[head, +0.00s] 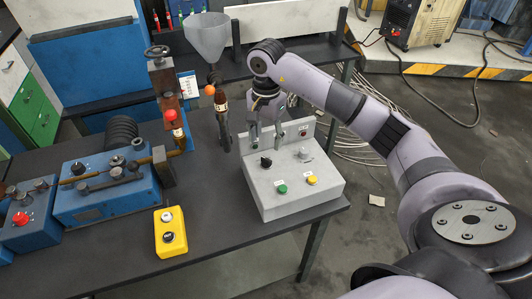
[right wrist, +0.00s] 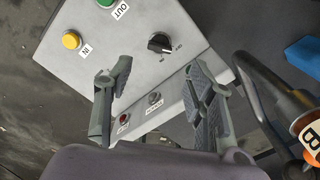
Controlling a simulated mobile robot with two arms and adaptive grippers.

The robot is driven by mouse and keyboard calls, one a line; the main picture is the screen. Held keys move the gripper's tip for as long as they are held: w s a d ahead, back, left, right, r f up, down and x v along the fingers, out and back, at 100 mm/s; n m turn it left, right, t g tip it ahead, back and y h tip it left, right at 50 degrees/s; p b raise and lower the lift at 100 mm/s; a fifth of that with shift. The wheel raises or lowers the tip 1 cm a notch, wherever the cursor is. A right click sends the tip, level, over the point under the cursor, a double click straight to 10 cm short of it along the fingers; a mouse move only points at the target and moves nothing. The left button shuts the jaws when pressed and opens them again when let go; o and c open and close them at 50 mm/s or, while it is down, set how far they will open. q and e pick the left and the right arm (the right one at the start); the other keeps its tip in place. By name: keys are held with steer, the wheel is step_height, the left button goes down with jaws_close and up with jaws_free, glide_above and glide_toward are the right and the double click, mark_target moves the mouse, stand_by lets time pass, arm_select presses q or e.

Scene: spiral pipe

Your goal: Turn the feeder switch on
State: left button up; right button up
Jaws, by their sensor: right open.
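A light grey control box (head: 288,207) stands at the right of the dark table, with a raised back panel. On its top are a black rotary knob (head: 266,161), a green button (head: 282,189) and a yellow button (head: 312,180). I cannot tell which control is the feeder switch. My right gripper (head: 267,138) is open and empty, pointing down over the back of the box. In the right wrist view, the black knob (right wrist: 160,43) shows just beyond the gap between the fingertips (right wrist: 157,70), apparently untouched. My left gripper is not in view.
A yellow box (head: 171,243) with two controls lies at the table's front. Blue machinery (head: 92,205) fills the left. A grey funnel (head: 207,33) and a dark upright tool (head: 223,120) stand close to the left of my right gripper.

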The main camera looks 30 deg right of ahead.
mark_target(266, 159)
step_height(266, 159, down, 6)
steer(key=shift+f+p, duration=0.1)
steer(key=shift+p, duration=0.4)
steer(key=shift+f, duration=0.65)
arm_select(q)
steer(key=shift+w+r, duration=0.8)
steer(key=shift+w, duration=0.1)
arm_select(e)
steer(key=c, duration=1.2)
